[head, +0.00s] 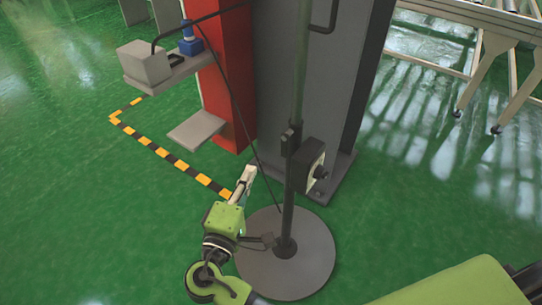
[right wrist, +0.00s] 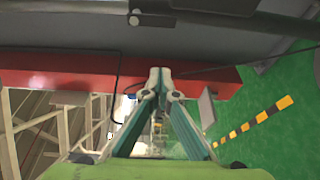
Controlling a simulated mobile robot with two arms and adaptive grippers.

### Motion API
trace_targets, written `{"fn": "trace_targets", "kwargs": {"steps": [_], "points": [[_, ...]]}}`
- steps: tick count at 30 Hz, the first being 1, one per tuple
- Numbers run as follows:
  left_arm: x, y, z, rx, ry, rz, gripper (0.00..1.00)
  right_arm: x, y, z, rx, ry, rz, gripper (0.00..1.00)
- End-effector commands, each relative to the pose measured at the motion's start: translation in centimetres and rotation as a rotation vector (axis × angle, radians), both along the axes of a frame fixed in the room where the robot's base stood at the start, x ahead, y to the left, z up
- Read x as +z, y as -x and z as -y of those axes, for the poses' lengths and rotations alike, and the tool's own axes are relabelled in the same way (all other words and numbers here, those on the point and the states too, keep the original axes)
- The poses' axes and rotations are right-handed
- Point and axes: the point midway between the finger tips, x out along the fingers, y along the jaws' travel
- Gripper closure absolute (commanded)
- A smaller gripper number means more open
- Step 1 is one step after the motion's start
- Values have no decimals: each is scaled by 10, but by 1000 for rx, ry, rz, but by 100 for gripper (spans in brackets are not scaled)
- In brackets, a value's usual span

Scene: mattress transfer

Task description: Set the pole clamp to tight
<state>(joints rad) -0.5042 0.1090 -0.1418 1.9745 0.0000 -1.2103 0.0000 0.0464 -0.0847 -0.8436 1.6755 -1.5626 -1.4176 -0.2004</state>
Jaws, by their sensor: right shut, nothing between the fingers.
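A dark upright pole (head: 288,205) stands on a round grey base in the head view. A small dark clamp (head: 290,139) sits on it where the thinner greenish upper tube meets the thicker lower tube. I cannot tell how tight the clamp is. My right gripper (head: 249,173) is left of the pole and lower than the clamp, apart from it. In the right wrist view its fingertips (right wrist: 160,73) meet with nothing between them. A dark tube (right wrist: 230,16) with a collar crosses the top of that view. My left gripper is not in view.
A dark box (head: 309,160) with a knob is just right of the pole. A grey and red column (head: 229,75) stands behind. A cable (head: 236,98) hangs left of the pole. A metal frame (head: 480,62) stands far right. Green floor is open at left.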

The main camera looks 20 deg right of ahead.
Motion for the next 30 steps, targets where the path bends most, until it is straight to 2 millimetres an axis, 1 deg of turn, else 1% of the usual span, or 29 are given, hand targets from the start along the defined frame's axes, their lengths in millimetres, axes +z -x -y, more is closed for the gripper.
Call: {"fn": "trace_targets", "kwargs": {"steps": [4, 8, 18, 19, 21, 23, 25, 27, 30], "points": [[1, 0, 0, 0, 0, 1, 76, 0, -8, 5, 0, 2, 1, 100], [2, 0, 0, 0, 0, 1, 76, 0, -25, 17, -1, 3, 3, 100], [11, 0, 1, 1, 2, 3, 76, 0, -86, 56, -1, 2, 2, 100], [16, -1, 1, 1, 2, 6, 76, -1, -82, 59, 1, 2, -1, 100], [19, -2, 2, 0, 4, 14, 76, -1, -70, 66, 1, 1, -3, 100], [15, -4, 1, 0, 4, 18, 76, -1, -64, 70, 1, 1, -3, 100], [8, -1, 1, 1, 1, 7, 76, -1, -59, 74, 1, 1, -2, 100], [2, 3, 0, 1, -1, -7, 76, -1, -55, 77, 2, 1, -3, 100], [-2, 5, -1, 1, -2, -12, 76, -1, -53, 79, 2, 1, -2, 100]]}}
